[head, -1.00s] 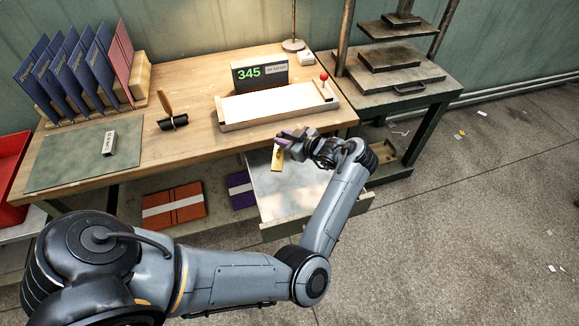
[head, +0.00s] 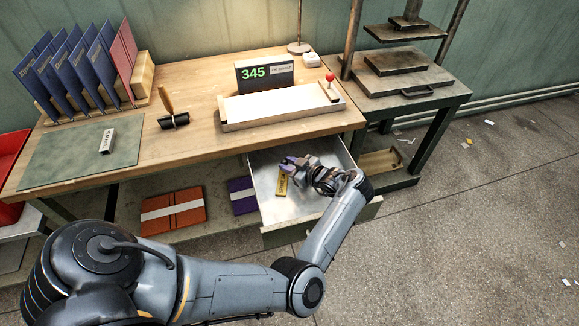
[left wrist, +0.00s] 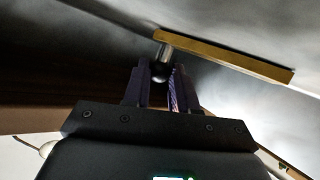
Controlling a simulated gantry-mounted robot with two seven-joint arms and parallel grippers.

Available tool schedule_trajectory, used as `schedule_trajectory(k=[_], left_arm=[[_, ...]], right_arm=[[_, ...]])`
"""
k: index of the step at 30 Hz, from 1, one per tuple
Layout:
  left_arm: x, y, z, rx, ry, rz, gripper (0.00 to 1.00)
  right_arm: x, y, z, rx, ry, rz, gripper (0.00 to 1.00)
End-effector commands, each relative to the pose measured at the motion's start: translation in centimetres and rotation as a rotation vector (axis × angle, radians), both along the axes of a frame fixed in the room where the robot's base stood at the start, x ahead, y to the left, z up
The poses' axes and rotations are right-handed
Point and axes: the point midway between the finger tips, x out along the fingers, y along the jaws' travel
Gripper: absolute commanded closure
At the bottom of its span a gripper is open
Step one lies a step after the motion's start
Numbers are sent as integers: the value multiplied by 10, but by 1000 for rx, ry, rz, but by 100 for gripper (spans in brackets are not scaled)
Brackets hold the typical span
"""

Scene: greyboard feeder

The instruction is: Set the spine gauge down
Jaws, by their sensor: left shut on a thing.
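The spine gauge is a flat brass bar (head: 282,182) with lettering in the head view. It is at the open metal drawer (head: 268,208), low over or on its floor. In the left wrist view the bar (left wrist: 235,55) runs slantwise past the fingertips, and its round metal knob (left wrist: 163,58) sits at the purple fingers. My left gripper (head: 287,163) is inside the drawer opening, its fingers shut on the gauge's knob. I cannot tell whether the bar touches the drawer floor. My right gripper is not in view.
The bench (head: 190,92) stands above the drawer, holding a wooden tray (head: 280,109), a "345" display (head: 264,73), a roller tool (head: 173,121) and a cutting mat (head: 60,160). Orange (head: 173,212) and purple (head: 241,196) bundles lie on the lower shelf. A press table (head: 410,92) stands right.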

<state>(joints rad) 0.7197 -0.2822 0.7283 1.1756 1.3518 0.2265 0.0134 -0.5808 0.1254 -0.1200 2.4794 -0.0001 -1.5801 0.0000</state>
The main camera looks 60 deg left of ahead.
Motion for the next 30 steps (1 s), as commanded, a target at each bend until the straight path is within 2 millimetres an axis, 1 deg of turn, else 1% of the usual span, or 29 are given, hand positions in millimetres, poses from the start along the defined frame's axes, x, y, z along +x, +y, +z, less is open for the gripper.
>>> schedule_trajectory(k=[6, 11, 12, 16, 23, 27, 30], left_arm=[[1, 0, 2, 2, -2, 0, 100], [1, 0, -3, 1, -1, 0, 100], [0, 0, -2, 1, -1, -1, 67], [0, 0, -2, 0, 0, 0, 48], [0, 0, -2, -1, 0, 0, 48], [0, -1, 3, -1, -1, -1, 48], [3, -10, 6, -2, -1, -3, 48]], right_arm=[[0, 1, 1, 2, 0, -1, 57], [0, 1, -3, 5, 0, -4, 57], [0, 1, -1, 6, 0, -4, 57], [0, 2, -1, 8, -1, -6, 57], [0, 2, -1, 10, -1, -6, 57], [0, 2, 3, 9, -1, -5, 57], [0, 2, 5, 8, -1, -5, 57]])
